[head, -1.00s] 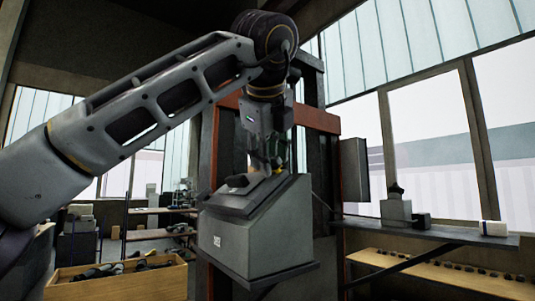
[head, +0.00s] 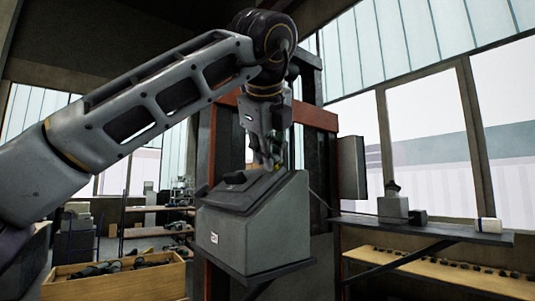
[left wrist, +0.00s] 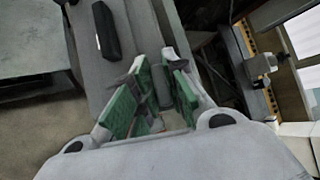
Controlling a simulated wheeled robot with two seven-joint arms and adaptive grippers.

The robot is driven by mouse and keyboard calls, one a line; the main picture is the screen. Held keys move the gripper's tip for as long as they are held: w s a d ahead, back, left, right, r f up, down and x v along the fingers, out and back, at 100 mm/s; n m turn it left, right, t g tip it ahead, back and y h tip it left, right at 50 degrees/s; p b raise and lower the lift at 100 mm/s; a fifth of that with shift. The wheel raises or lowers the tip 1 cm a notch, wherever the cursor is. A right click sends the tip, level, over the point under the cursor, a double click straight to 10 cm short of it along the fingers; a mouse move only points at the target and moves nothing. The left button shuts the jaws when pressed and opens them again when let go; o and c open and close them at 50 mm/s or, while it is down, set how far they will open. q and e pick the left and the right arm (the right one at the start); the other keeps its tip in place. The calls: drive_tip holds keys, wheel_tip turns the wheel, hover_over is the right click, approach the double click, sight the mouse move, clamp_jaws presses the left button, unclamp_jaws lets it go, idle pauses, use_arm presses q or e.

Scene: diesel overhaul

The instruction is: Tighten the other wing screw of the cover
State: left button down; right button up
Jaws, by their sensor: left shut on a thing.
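A grey box-shaped housing (head: 265,235) stands on a bracket shelf in the head view. Its sloped cover (head: 215,198) carries a dark handle (head: 234,177), which also shows in the left wrist view (left wrist: 105,30). My left gripper (head: 275,168) points down at the upper right end of the cover. In the left wrist view, its green-padded fingers (left wrist: 152,98) are shut around a small dark grey part, apparently the wing screw (left wrist: 161,87). The fingers hide most of the screw, so I cannot tell how deep it sits. My right gripper is not in view.
An orange-and-black frame (head: 318,118) stands behind the housing. A shelf (head: 440,231) at the right holds a grey block (head: 393,207) and a white cylinder (head: 488,225). A wooden crate (head: 125,284) with dark parts stands at the lower left.

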use_arm(q)
drive_tip(key=shift+f+m+t+h+b, duration=0.15)
drive_tip(key=shift+m+t+h+b, duration=0.15)
drive_tip(key=shift+m+h+b, duration=0.55)
drive_tip(key=shift+m+t+h+b, duration=0.35)
drive_tip(key=shift+m+b, duration=0.5)
drive_tip(key=shift+m, duration=0.6)
drive_tip(key=shift+h, duration=0.3)
